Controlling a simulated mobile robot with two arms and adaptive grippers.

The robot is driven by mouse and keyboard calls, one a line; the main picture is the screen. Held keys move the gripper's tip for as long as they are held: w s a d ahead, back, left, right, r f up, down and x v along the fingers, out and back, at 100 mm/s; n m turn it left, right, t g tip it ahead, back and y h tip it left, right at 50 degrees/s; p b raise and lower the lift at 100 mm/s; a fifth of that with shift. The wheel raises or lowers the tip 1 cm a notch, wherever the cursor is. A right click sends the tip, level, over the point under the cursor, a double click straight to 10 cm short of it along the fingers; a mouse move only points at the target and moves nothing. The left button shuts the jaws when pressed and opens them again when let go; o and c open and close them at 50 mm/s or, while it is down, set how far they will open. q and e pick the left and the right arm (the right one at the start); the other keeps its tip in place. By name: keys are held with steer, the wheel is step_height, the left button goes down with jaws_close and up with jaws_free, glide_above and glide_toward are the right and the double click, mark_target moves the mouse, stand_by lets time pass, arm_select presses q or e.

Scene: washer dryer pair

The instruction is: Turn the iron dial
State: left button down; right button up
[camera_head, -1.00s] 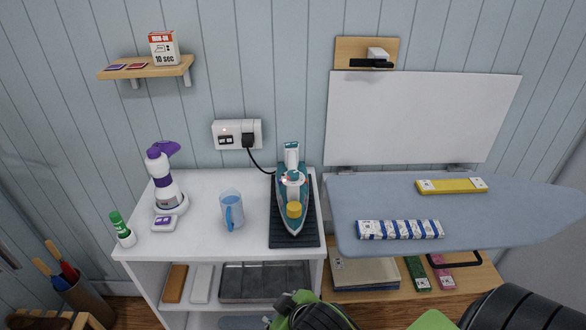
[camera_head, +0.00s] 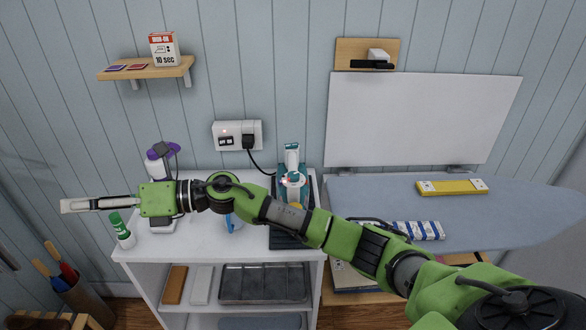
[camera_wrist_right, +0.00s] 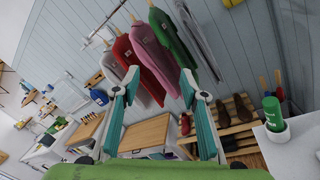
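The teal and white iron (camera_head: 291,157) stands on a dark mat (camera_head: 283,240) on the white cabinet top. My right arm crosses in front of it and hides its front part. Only a sliver of the yellow dial on the iron shows above the arm. My right gripper (camera_head: 68,206) is far to the left of the iron, past the cabinet's left edge and pointing left. In the right wrist view my right gripper (camera_wrist_right: 160,82) has its two fingers wide apart with nothing between them. My left gripper is not in view.
A purple-topped spray bottle (camera_head: 158,160) and a green-capped bottle (camera_head: 120,230) stand near my right gripper. A blue cup (camera_head: 232,222) is mostly hidden behind the arm. The ironing board (camera_head: 370,190) is at the right. Hanging clothes (camera_wrist_right: 150,45) show in the wrist view.

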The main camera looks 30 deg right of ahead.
steer(key=w+d+f+n+g+h, duration=0.2)
steer(key=d+f+n+g+h, duration=0.2)
steer(key=n, duration=0.1)
steer(key=n+g+h, duration=0.2)
steer(key=g+h, duration=0.1)
steer(key=h, duration=1)
glide_toward(293, 174)
step_height(293, 174, down, 8)
steer(key=shift+a+f+p, duration=0.15)
steer(key=shift+p, duration=1)
steer(key=c, duration=1.1)
